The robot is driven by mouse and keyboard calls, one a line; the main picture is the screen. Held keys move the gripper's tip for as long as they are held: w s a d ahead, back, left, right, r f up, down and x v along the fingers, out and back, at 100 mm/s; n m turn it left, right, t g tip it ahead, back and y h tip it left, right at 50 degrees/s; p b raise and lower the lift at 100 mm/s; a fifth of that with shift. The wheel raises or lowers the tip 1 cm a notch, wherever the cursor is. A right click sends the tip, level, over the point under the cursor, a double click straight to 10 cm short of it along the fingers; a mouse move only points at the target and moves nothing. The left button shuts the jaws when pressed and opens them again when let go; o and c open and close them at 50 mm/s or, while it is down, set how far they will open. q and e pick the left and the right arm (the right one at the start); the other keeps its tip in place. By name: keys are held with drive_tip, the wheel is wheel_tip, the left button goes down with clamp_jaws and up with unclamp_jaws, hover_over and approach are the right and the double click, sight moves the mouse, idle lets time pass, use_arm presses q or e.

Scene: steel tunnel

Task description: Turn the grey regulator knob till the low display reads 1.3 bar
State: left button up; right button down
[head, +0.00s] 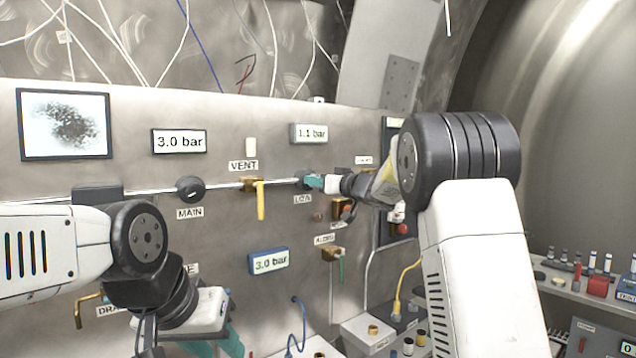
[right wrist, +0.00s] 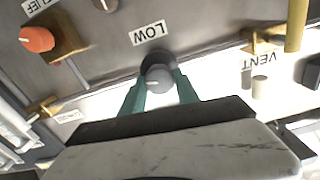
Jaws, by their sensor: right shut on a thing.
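The grey regulator knob (right wrist: 158,76) sits on the panel by the LOW label (right wrist: 150,33). My right gripper (right wrist: 159,84) is shut on it, one teal finger on each side. In the head view the right gripper (head: 314,182) is at the panel and hides most of the knob. The low display (head: 309,133), above the knob, reads 1.1 bar. My left gripper (head: 228,335) is at the bottom left of the head view, away from the panel controls; its fingers are partly cut off and hidden.
The black MAIN knob (head: 190,189) and the yellow VENT lever (head: 261,199) are left of the low knob. An orange-red knob (right wrist: 38,39) is near the right gripper. Other displays read 3.0 bar (head: 179,141). A shelf (head: 580,290) with small items stands at right.

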drive_tip(key=shift+m, duration=1.8)
drive_tip(key=c, duration=0.9)
unclamp_jaws()
drive_tip(key=v, duration=0.8)
drive_tip(key=shift+w, duration=0.1)
